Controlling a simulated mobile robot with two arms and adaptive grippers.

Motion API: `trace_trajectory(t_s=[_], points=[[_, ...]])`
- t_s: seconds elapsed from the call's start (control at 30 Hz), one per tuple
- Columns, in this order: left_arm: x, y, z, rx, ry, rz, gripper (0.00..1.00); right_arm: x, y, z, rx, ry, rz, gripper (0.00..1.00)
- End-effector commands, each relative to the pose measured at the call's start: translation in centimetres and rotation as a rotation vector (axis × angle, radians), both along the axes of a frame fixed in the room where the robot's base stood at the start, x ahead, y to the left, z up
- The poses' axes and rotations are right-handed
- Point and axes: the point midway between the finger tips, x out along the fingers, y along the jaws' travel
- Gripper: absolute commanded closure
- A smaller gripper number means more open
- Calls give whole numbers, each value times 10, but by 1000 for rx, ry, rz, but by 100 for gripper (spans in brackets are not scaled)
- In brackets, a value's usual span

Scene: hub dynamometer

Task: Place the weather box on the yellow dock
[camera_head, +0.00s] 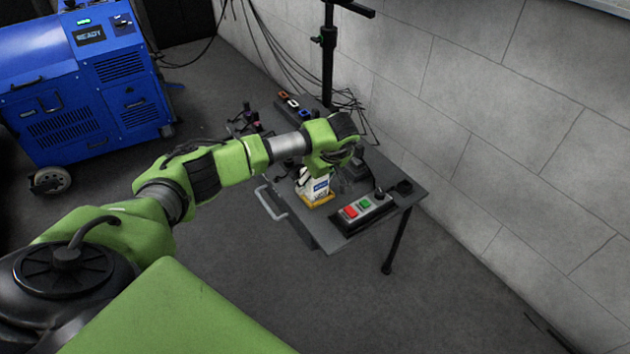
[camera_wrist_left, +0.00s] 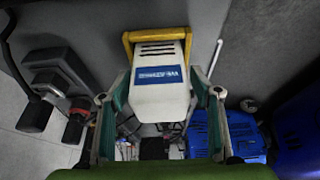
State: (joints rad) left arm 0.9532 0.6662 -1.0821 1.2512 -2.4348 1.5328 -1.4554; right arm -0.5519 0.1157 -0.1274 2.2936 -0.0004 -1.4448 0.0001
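The weather box (camera_head: 317,188) is white with a blue label. In the head view it appears at the yellow dock (camera_head: 316,203) on the grey table, with the dock's yellow edge under it. In the left wrist view the box (camera_wrist_left: 160,98) lies between my left gripper's fingers (camera_wrist_left: 161,88), with the yellow frame of the dock (camera_wrist_left: 128,42) around its far end. The fingers are close to both sides of the box; I cannot tell whether they touch it. In the head view my left gripper (camera_head: 340,172) is at the box, partly hidden by the wrist. My right gripper is not in view.
A control box (camera_head: 362,210) with red and green buttons stands right of the dock on the table (camera_head: 402,205). Several small dark items and cables lie behind. A black post (camera_head: 328,50) rises at the back near the wall. A blue machine (camera_head: 85,80) stands at the left.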

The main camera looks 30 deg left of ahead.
Motion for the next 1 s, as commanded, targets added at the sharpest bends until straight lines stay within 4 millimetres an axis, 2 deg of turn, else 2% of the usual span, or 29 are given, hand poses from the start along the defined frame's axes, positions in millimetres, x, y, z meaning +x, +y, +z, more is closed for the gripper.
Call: trace_trajectory(t_s=[0.13,0.2,0.4,0.6,0.8,1.0], points=[[0,-2,9,0,-3,-1,42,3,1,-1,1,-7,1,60],[-1,-6,20,0,-3,-2,42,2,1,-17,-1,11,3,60],[-8,-21,62,0,-5,-3,42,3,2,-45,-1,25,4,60],[-14,-35,95,0,-2,-2,42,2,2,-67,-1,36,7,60],[-17,-42,111,1,0,0,42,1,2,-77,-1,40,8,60],[-18,-42,113,0,1,0,42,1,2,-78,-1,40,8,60]])
